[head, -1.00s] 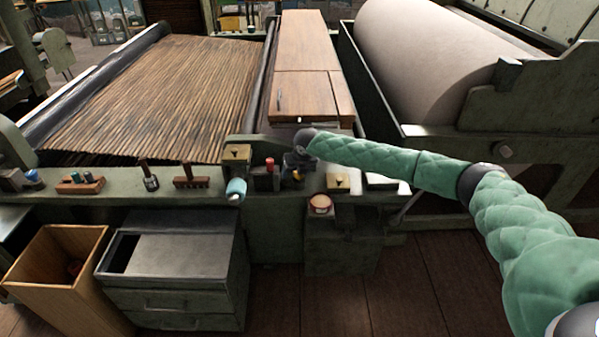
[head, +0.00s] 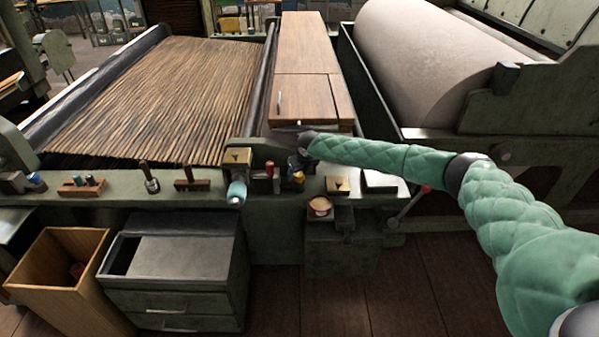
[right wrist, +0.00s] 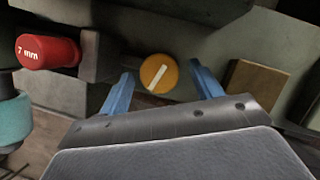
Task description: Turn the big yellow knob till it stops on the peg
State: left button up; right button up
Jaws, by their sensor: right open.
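The yellow knob (right wrist: 159,73) is round, with a white line across its face slanting from upper right to lower left. In the head view the knob (head: 298,178) is small and partly covered by my right gripper (head: 298,164). In the right wrist view the blue fingers of my right gripper (right wrist: 160,76) are open, one on each side of the knob, with gaps visible. I cannot tell whether the fingertips reach its depth. I cannot make out the peg for certain. My left gripper is not in view.
A red cylinder marked "7 mm" (right wrist: 48,52) sticks out left of the knob, with a teal roller end (right wrist: 12,120) below it. Several small tools stand along the green machine rail (head: 110,212).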

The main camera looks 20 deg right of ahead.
jog(key=shift+w+f, duration=0.15)
jog(key=shift+f, duration=0.3)
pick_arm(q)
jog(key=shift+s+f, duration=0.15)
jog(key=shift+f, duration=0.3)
pick_arm(e)
jog(key=c, duration=1)
